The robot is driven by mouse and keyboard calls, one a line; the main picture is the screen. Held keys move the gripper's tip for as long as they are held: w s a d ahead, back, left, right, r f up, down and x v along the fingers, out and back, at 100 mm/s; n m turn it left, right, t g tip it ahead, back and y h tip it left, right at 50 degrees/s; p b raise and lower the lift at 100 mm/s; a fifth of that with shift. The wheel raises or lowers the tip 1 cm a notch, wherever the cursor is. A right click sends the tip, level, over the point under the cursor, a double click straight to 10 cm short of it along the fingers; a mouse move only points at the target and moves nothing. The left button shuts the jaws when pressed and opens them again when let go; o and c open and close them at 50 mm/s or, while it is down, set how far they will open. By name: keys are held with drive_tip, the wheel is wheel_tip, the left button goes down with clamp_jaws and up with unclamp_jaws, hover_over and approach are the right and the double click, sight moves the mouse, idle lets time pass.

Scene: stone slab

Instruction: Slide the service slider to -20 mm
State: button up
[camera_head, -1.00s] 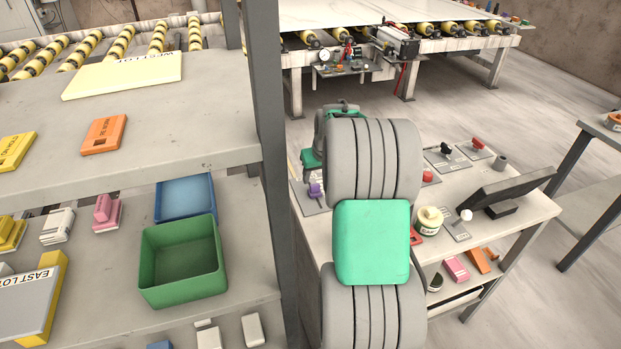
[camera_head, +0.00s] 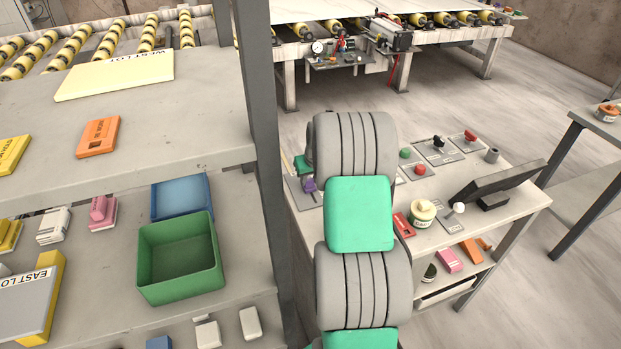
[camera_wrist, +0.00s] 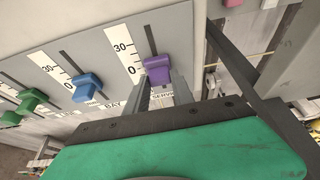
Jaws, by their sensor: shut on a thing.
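The service slider has a purple knob (camera_wrist: 157,71) on a dark slot in a grey panel, beside a white scale marked 30 and 0. The knob appears near the 0 mark; its exact reading is unclear. Its label below is partly covered. My gripper (camera_wrist: 162,88) reaches up from the bottom of the wrist view, with grey fingers on the knob's near side, shut on it. In the head view the purple knob (camera_head: 309,185) shows at the desk's left edge, left of my arm; my fingers are hidden there.
A blue slider (camera_wrist: 87,87) and green sliders (camera_wrist: 32,101) lie left of the purple one. On the desk stand a cream jar (camera_head: 423,213), a white-knobbed lever (camera_head: 458,208) and a monitor (camera_head: 500,187). A shelf post (camera_head: 262,130) rises close left of my arm.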

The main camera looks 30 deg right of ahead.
clamp_jaws()
idle(0.8)
